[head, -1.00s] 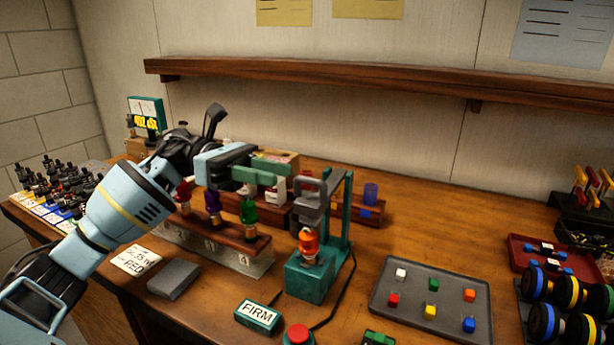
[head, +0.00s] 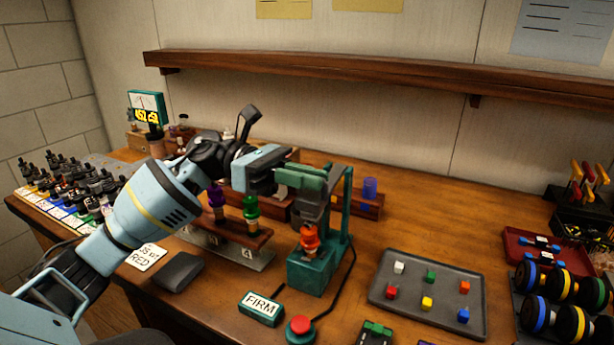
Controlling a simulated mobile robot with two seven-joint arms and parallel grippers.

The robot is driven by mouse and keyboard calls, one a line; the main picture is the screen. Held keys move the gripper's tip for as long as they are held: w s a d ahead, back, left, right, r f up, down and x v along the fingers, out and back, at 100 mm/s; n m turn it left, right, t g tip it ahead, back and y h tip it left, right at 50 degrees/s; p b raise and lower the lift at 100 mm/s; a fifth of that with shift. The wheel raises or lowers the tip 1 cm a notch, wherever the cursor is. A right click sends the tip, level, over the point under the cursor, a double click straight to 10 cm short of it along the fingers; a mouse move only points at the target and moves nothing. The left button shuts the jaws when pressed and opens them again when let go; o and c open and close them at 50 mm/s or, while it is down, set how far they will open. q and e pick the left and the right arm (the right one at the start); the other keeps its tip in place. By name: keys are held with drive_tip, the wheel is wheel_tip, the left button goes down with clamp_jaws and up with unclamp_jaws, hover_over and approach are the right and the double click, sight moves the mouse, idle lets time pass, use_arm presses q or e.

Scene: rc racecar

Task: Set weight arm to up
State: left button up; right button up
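The teal press stand (head: 308,272) is on the bench in the middle of the head view, with an upright post at its back right. The grey weight arm (head: 311,212) is on this stand, just above an orange-topped damper (head: 310,238). My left gripper (head: 302,181) reaches in from the left, its green fingers at the top of the weight arm and overlapping it in the picture. They hide the arm's upper end and handle. I cannot tell whether the fingers touch it or how far apart they are. My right gripper is not in view.
A rack (head: 262,240) with purple and green dampers stands left of the press. A FIRM sign (head: 261,308) and a red button (head: 300,328) are in front. A grey tray (head: 382,296) of coloured blocks lies to the right. A wooden shelf (head: 350,75) runs above.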

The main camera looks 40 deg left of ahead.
use_arm(q)
clamp_jaws()
